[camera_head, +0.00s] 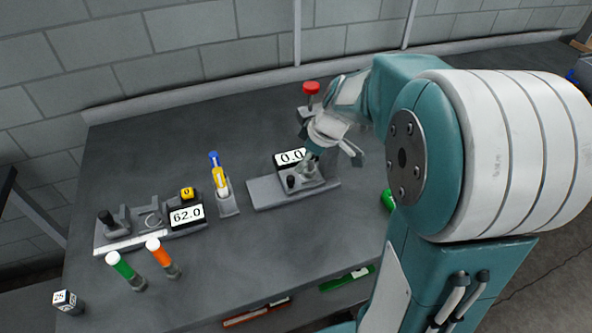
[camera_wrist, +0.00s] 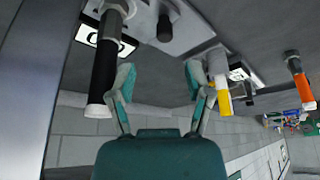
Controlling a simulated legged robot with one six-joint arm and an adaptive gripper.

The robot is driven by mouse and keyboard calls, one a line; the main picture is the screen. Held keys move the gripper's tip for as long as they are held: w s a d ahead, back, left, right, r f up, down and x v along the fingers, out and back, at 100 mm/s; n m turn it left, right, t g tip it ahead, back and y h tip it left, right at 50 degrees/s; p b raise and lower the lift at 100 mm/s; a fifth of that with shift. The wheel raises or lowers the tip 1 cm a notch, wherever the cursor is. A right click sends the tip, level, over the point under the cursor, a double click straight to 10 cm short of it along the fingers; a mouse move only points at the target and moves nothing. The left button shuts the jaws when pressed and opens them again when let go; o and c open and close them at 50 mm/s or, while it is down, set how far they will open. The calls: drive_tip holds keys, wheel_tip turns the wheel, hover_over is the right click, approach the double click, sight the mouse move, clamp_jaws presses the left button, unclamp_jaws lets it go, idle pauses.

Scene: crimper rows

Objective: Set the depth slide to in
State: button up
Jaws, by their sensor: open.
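The middle device (camera_head: 265,192) is a grey base with a display reading 0.0 (camera_head: 290,158). A short black knob (camera_head: 291,181) stands on its front; it also shows in the wrist view (camera_wrist: 165,26). No label marks the depth slide, so I cannot tell from the frames which part it is. My gripper (camera_head: 332,150) hangs over the right side of this device. In the wrist view its two fingers (camera_wrist: 160,84) are spread, with nothing between them. A thick black cylinder (camera_wrist: 105,78) stands left of the fingers in that view. My gripper and wrist hide part of the device.
A red-topped post (camera_head: 311,88) stands behind the device. A blue and yellow tool (camera_head: 218,172) stands in a holder to the left. Farther left is a device reading 62.0 (camera_head: 187,215). Green (camera_head: 121,266) and orange (camera_head: 158,254) tubes stand before it. The table's front middle is clear.

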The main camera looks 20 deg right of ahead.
drive_tip(key=v, duration=0.4)
drive_tip(key=shift+s+r, duration=0.1)
idle(0.3)
drive_tip(key=s+a+r+m+t+h, duration=0.1)
drive_tip(key=s+a+r+m, duration=0.1)
drive_tip(key=s, duration=0.7)
drive_tip(key=s+a+r+m+t+h, duration=0.1)
drive_tip(key=s+a+r+m+h, duration=0.1)
drive_tip(key=s+a+m, duration=0.3)
drive_tip(key=s+r+m, duration=0.1)
drive_tip(key=s+m, duration=0.1)
drive_tip(key=s, duration=0.2)
drive_tip(key=shift+s, duration=0.25)
drive_tip(key=shift+a, duration=0.1)
idle(1.0)
